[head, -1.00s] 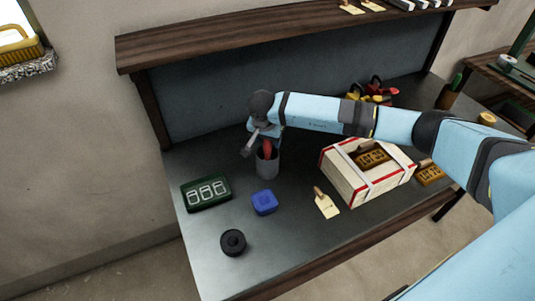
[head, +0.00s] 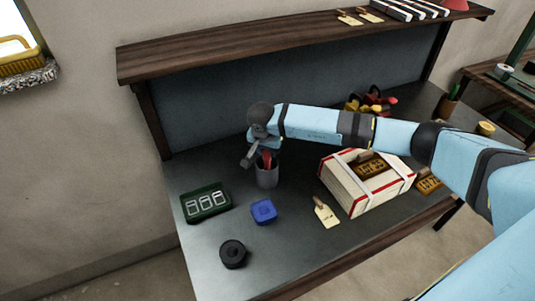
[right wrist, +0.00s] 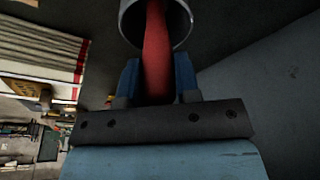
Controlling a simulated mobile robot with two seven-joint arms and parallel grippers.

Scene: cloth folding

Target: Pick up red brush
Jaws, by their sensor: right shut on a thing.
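The red brush (head: 266,158) stands in a grey cup (head: 267,177) on the dark workbench. In the right wrist view the brush (right wrist: 157,45) runs from the cup (right wrist: 181,22) down between my right gripper's fingers. My right gripper (head: 262,150) is at the top of the cup. In the right wrist view the gripper (right wrist: 157,82) is shut on the red brush, with one blue finger on each side. The brush's lower end is hidden inside the cup. My left gripper is not in view.
A green box (head: 206,203), a blue block (head: 263,211) and a black roll (head: 233,253) lie left of and before the cup. A white box with red edges (head: 345,190) and a tag (head: 326,212) are to the right. A shelf (head: 300,35) overhangs the back.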

